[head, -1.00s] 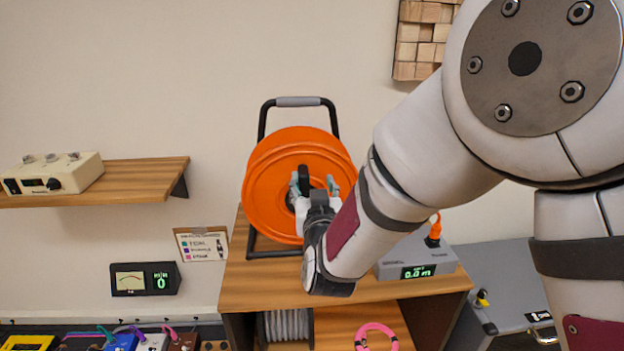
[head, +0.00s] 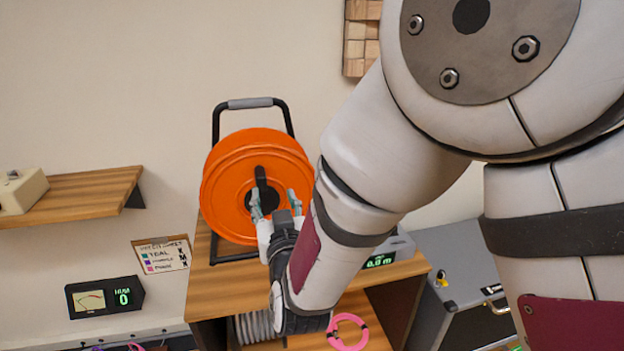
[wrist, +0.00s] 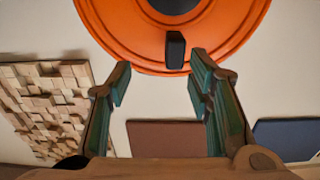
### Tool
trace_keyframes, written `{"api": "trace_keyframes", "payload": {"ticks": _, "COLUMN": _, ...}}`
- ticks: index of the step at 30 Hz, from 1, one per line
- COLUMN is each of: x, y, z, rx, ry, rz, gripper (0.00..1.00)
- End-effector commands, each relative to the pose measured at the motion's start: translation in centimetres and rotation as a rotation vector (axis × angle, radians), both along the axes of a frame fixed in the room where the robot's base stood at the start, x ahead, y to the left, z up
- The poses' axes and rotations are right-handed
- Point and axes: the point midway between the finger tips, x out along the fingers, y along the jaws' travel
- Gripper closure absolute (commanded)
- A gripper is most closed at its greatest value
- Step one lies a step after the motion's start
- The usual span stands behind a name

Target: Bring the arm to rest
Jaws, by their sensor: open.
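My gripper (head: 275,205) is in front of the orange cable reel (head: 225,190) in the head view. In the wrist view my gripper (wrist: 160,85) has its two green-padded fingers spread apart with nothing held between them. The reel's orange disc (wrist: 110,30) fills the top of that view. The reel's black crank handle (wrist: 175,50) shows just beyond and between the fingertips, apart from them as far as I can tell. My arm is stretched out and covers much of the right side of the head view.
The reel stands in a black frame (head: 215,125) on a wooden cabinet (head: 215,290). A grey device with a green display (head: 380,261) is at right, partly behind my arm. A pink cable coil (head: 347,335) lies below. A wall shelf (head: 95,190) is at left; a grey case (head: 455,260) stands at right.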

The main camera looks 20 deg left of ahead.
Motion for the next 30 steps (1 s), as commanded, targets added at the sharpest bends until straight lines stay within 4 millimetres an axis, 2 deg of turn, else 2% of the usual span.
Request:
{"api": "trace_keyframes", "payload": {"ticks": 5, "x": 0.4, "y": -0.6, "z": 0.5, "rx": -0.004, "ry": 0.015, "rz": -0.003, "gripper": 0.53}}
{"api": "trace_keyframes", "payload": {"ticks": 8, "x": 1.4, "y": -2.2, "z": 1.8, "rx": -0.02, "ry": 0.06, "rz": -0.013, "gripper": 0.53}}
{"api": "trace_keyframes", "payload": {"ticks": 12, "x": 2.7, "y": -6.6, "z": 4.2, "rx": -0.069, "ry": 0.174, "rz": -0.034, "gripper": 0.53}}
{"api": "trace_keyframes", "payload": {"ticks": 17, "x": 2.4, "y": -13.1, "z": 6.3, "rx": -0.136, "ry": 0.326, "rz": -0.072, "gripper": 0.53}}
{"api": "trace_keyframes", "payload": {"ticks": 20, "x": 1.1, "y": -17.4, "z": 7.4, "rx": -0.176, "ry": 0.423, "rz": -0.106, "gripper": 0.53}}
{"api": "trace_keyframes", "payload": {"ticks": 23, "x": -0.9, "y": -21.9, "z": 8.1, "rx": -0.217, "ry": 0.524, "rz": -0.146, "gripper": 0.53}}
{"api": "trace_keyframes", "payload": {"ticks": 26, "x": -3.8, "y": -26.4, "z": 8.6, "rx": -0.252, "ry": 0.628, "rz": -0.194, "gripper": 0.53}}
{"api": "trace_keyframes", "payload": {"ticks": 30, "x": -9.0, "y": -32.4, "z": 9.0, "rx": -0.292, "ry": 0.78, "rz": -0.274, "gripper": 0.53}}
